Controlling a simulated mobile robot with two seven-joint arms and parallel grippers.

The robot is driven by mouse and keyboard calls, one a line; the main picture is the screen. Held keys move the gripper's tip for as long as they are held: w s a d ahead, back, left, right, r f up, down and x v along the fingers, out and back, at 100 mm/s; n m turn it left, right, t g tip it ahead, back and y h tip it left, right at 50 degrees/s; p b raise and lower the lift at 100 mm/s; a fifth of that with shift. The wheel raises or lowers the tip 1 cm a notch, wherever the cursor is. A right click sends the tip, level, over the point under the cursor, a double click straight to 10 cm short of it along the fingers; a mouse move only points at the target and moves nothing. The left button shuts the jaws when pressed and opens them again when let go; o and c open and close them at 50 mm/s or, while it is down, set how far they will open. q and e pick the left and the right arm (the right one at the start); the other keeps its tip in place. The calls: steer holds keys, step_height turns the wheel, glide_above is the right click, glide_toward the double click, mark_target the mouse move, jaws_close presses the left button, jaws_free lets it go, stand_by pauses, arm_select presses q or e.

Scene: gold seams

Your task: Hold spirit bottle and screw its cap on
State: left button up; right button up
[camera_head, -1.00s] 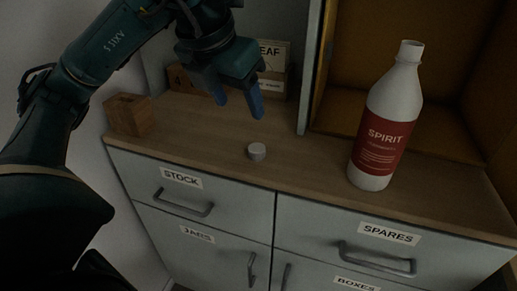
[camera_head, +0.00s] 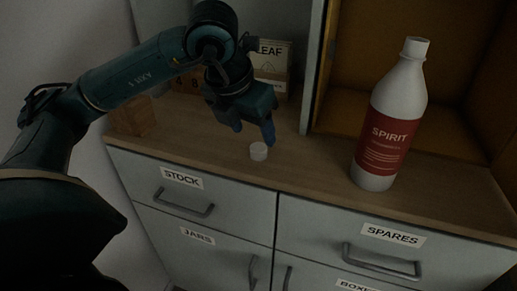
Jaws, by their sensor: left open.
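The white spirit bottle (camera_head: 397,108) with a red label stands upright on the wooden counter, right of the middle. A pale top shows at its neck; I cannot tell whether that is a bare neck or a cap. My right gripper is not in view.
A wooden block (camera_head: 138,116) stands at the left, partly behind my arm. A box marked LEAF (camera_head: 272,62) stands at the back. An open cabinet (camera_head: 352,60) is behind the bottle. Drawers (camera_head: 205,190) are below.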

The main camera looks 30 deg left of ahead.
mark_target(258, 147)
arm_select(q)
steer(key=x, duration=0.5)
steer(key=shift+s+f, duration=0.1)
steer(key=shift+c, duration=0.2)
steer(key=c, duration=1)
step_height(258, 147, up, 10)
steer(key=shift+r+p, duration=0.1)
steer(key=shift+p, duration=0.4)
